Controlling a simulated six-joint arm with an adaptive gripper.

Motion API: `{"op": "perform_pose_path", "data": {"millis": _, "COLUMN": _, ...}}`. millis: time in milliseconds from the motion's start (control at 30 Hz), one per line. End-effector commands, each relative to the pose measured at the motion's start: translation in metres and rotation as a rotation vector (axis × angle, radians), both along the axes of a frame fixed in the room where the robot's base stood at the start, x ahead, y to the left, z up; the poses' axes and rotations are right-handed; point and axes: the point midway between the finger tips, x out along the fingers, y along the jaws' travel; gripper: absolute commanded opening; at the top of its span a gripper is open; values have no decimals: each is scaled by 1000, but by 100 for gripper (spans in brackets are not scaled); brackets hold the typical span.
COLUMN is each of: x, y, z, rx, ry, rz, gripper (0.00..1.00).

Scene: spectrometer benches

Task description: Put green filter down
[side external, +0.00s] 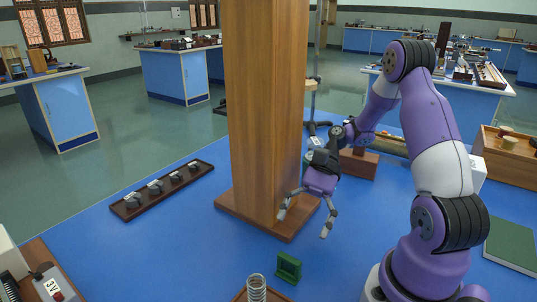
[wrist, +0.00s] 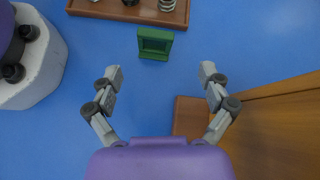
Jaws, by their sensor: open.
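The green filter (side external: 288,267) is a small green block with a recessed face, upright on the blue table near the front in the side view. In the wrist view the green filter (wrist: 155,44) lies ahead of my fingertips, between their lines and apart from them. My gripper (side external: 304,222) is open and empty, above the table in front of the wooden pillar. In the wrist view my gripper (wrist: 160,72) has both fingers spread wide with only blue table between them.
A large wooden pillar (side external: 262,110) on a square base stands close beside my gripper. A brown tray (wrist: 133,14) holding a spring (side external: 256,287) is just beyond the filter. A dark rack (side external: 160,190) lies left; a green book (side external: 513,243) lies right.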

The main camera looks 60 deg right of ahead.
Motion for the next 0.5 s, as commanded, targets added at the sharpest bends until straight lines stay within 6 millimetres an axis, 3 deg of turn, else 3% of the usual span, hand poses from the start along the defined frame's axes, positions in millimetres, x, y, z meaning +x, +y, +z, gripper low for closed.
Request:
{"op": "perform_pose_path", "data": {"millis": 233, "x": -10, "y": -5, "z": -10, "rx": 194, "ry": 137, "rz": -134, "gripper": 90}}
{"op": "perform_pose_path", "data": {"millis": 500, "x": -11, "y": 21, "z": -20, "rx": 204, "ry": 146, "rz": -137, "gripper": 90}}
